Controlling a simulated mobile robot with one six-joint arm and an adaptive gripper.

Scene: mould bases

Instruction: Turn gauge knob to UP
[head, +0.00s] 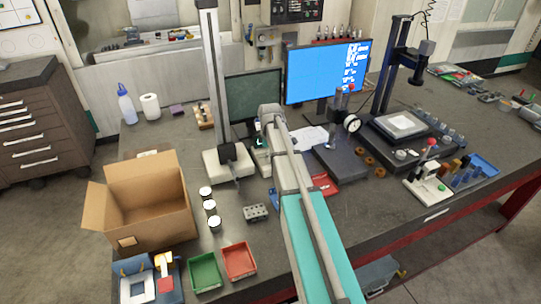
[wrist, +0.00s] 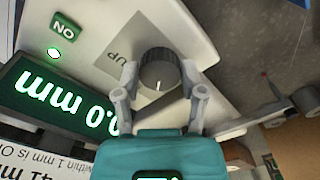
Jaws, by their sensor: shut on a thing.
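The gauge knob (wrist: 158,62) is dark, round and ridged, on a pale panel (wrist: 185,28) in the wrist view. A short white mark on it points down in the picture, towards my gripper. The printed word UP (wrist: 119,56) lies left of the knob. My gripper (wrist: 160,84) has one finger on each side of the knob and is shut on it. In the head view the tall pale column gauge (head: 228,160) stands left of my arm. My arm hides the knob and the fingertips there.
A lit green display (wrist: 62,95) reads 0.0 mm beside a green ON label (wrist: 64,27). A dark screen (head: 252,98) and blue monitor (head: 325,72) stand behind. An open cardboard box (head: 150,230) and small jars (head: 210,207) are left of my arm.

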